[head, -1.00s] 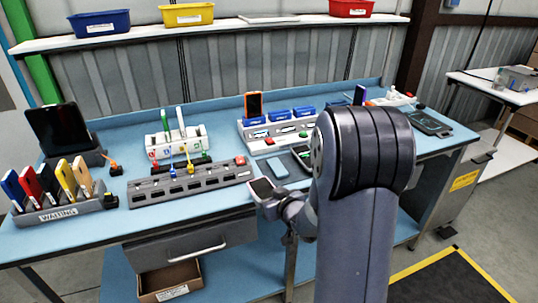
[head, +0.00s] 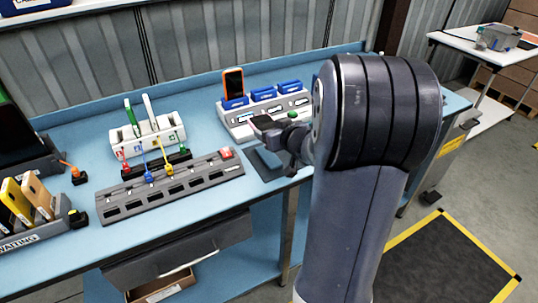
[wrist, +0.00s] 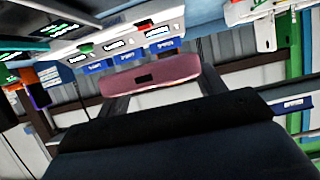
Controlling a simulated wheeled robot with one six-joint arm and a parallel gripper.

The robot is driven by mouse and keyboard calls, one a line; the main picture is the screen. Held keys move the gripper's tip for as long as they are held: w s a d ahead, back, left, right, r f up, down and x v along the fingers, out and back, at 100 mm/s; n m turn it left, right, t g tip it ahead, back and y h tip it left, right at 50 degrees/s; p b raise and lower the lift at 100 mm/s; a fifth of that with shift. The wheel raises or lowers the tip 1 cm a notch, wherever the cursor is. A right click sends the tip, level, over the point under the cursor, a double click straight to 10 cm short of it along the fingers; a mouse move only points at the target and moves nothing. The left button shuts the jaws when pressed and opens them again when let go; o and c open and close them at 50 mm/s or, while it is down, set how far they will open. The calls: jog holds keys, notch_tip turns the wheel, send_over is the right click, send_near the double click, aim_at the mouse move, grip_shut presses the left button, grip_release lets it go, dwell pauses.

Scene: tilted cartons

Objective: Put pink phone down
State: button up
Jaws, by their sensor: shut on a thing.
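The pink phone (wrist: 152,74) shows in the wrist view as a pink end with a small dark slot, between my gripper's fingers. In the head view the phone (head: 264,123) shows a dark screen and tilts above the blue workbench (head: 85,125). My gripper (head: 280,132) is shut on it, near the bench's front part and left of my large arm link. The phone's underside and the finger contacts are mostly hidden.
A charging dock (head: 243,126) with an orange phone (head: 233,83) and blue slots stands just behind my gripper. A grey slotted rack (head: 172,188) lies to the left. A dark flat pad or device (head: 264,166) lies on the bench below my gripper. A waiting rack (head: 30,235) stands far left.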

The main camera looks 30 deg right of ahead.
aim_at(272, 160)
notch_tip(272, 160, down, 9)
jog(key=shift+r+b, duration=0.15)
jog(key=shift+b, duration=0.95)
jog(key=shift+f, duration=0.3)
jog(key=o, duration=1.1)
jog(key=shift+r, duration=0.1)
jog(key=shift+b, duration=0.3)
